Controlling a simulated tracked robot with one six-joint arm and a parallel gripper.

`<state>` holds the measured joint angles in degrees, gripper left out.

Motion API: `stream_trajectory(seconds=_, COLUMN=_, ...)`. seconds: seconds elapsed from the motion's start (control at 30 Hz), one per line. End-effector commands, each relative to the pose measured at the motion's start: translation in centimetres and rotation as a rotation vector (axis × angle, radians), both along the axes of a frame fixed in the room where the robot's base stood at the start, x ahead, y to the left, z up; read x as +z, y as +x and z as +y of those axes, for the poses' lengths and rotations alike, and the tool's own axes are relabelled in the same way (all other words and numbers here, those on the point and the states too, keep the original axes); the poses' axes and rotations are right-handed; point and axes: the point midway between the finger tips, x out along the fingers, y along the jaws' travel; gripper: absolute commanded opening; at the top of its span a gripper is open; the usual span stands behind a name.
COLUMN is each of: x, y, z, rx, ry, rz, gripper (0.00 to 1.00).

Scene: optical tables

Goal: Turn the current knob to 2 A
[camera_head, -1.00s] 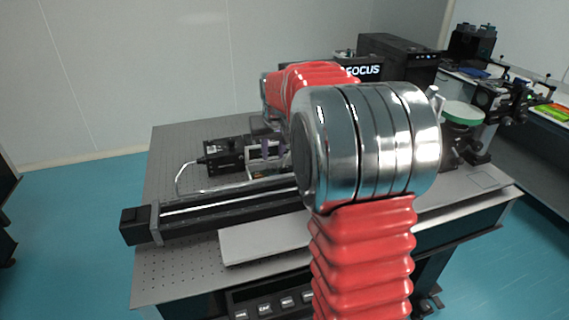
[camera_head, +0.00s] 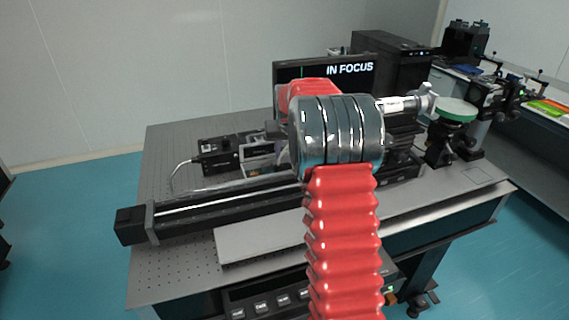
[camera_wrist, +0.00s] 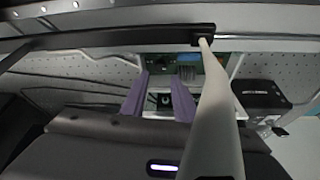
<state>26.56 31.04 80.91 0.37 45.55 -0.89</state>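My gripper (camera_wrist: 160,82) shows in the wrist view as two purple fingers standing apart, with a gap between them. No held object is clear in the gap. Beyond the fingertips is a small green and dark panel with a blue display (camera_wrist: 185,62); its details are too small to read. A current knob cannot be made out in either view. In the head view, my arm hides the gripper. A black instrument (camera_head: 217,152) sits on the optical table (camera_head: 170,270) left of my arm; I cannot tell if it carries the knob.
A pale bar (camera_wrist: 212,115) crosses close before the wrist camera. A long black rail (camera_head: 225,205) lies across the table. A monitor (camera_head: 345,70) reading "IN FOCUS" stands behind my arm. A green-topped mount (camera_head: 455,110) stands at right. The table's left end has bare room.

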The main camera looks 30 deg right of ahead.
Motion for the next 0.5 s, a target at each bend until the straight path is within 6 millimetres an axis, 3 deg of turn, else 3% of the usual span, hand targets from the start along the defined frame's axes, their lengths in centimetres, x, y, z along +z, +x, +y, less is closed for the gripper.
stream_trajectory(seconds=0.5, x=-5.7, y=2.1, z=-1.0, rx=0.001, ry=0.0, rz=0.001, gripper=0.28)
